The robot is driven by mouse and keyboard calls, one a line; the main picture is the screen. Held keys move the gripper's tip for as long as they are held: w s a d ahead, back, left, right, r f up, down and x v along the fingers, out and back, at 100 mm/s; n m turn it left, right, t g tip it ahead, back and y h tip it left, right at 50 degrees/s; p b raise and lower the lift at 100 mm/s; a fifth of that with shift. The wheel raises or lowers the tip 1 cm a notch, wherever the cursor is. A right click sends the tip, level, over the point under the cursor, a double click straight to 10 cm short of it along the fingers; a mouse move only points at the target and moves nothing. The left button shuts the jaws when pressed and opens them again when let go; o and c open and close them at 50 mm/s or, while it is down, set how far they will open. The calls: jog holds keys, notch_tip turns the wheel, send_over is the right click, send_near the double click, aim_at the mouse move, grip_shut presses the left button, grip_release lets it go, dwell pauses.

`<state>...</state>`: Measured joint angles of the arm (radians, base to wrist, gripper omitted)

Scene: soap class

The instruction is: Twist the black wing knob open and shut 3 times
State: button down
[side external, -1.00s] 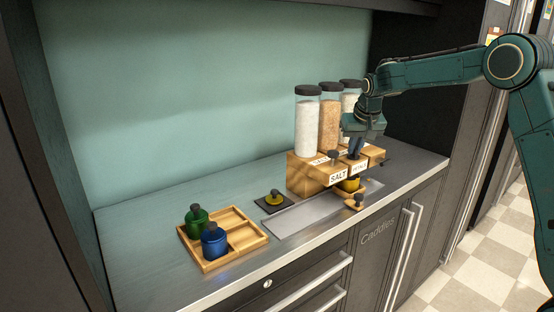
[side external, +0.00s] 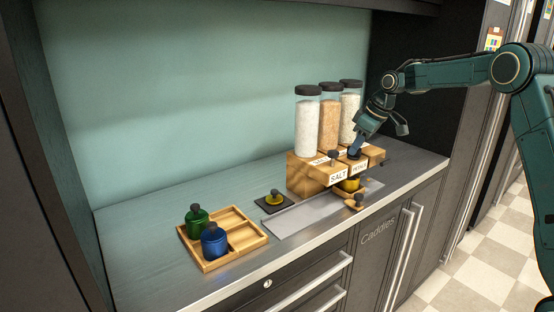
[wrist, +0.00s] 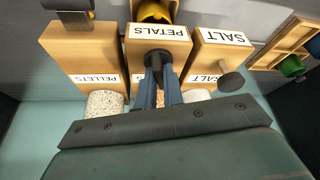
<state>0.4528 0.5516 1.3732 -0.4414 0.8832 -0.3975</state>
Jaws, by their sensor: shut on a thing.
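The black wing knob (wrist: 157,58) sits on the front of the middle wooden dispenser block (wrist: 172,36), labelled PETALS. In the wrist view, the two blue fingers of my gripper (wrist: 156,72) are shut on the knob from both sides. In the side view, my gripper (side external: 356,150) reaches down to the knob from the upper right, with the forearm tilted. The fingers partly hide the knob, so its exact angle is hard to tell. A yellow jar (side external: 350,184) stands below the PETALS block; it also shows in the wrist view (wrist: 153,11).
SALT block with its own dark knob (side external: 333,156) is just left; PELLETS block (wrist: 85,50) is on the other side. Tall filled cylinders (side external: 307,125) stand behind. A wooden tray (side external: 248,240) with green jar (side external: 197,221) and blue jar (side external: 214,242) is at left. Another yellow-topped item (side external: 274,198) sits nearby.

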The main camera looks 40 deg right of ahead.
jog(key=shift+d+n+y, duration=0.1)
jog(key=shift+n+y, duration=0.5)
jog(key=shift+n, duration=1)
jog(key=shift+g, duration=0.3)
jog(key=c, duration=1.5)
grip_release()
jog(key=shift+r, duration=0.15)
jog(key=shift+v, duration=3.65)
